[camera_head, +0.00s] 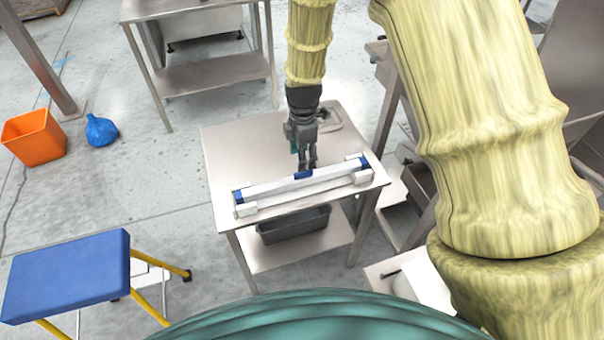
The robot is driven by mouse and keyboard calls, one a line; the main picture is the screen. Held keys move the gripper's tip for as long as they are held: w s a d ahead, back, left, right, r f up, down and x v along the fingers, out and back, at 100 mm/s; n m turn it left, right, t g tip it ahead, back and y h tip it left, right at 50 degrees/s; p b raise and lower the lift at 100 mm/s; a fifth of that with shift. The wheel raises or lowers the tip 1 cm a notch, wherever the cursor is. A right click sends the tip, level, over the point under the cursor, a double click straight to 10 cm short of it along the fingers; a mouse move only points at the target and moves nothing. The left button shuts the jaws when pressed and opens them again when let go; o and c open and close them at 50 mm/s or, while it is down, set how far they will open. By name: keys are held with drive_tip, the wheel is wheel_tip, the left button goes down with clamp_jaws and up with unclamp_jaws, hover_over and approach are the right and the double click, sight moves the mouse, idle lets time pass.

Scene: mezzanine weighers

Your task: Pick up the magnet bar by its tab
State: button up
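The magnet bar (270,187) is a long pale bar with blue ends, lying slightly slanted across white rests near the front of a small steel table (225,150). Its blue tab (303,174) stands at about mid-length on the bar's far side. My gripper (307,165) points down from the far side, its dark fingertips just behind or over the tab. Whether they touch the tab cannot be told. The fingers look close together with a narrow gap, and the view is too small to tell if anything is between them.
White blocks (246,210) support the bar's ends. A grey tray (331,118) lies at the table's back right, and a dark bin (292,226) sits on the lower shelf. Steel equipment stands close on the right. A blue-topped stool (66,276) is at the lower left.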

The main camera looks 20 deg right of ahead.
sight(304, 173)
drive_tip(key=shift+s+f, duration=0.45)
drive_tip(key=shift+f, duration=0.2)
drive_tip(key=f, duration=0.1)
drive_tip(key=w+f+p, duration=0.1)
drive_tip(key=shift+w+a+f, duration=0.1)
drive_tip(key=shift+w+f, duration=0.1)
drive_tip(key=shift+f, duration=0.15)
drive_tip(key=shift+s, duration=0.35)
drive_tip(key=shift+s+f+p, duration=0.15)
drive_tip(key=shift+p, duration=0.15)
drive_tip(key=shift+w+f+p, duration=0.25)
drive_tip(key=shift+f+p, duration=0.3)
drive_tip(key=shift+f, duration=0.3)
drive_tip(key=shift+s+d+f+p, duration=0.15)
drive_tip(key=shift+f+p, duration=0.1)
drive_tip(key=shift+f, duration=0.25)
drive_tip(key=shift+d+f+p, duration=0.1)
drive_tip(key=shift+f+p, duration=0.15)
drive_tip(key=shift+f, duration=0.8)
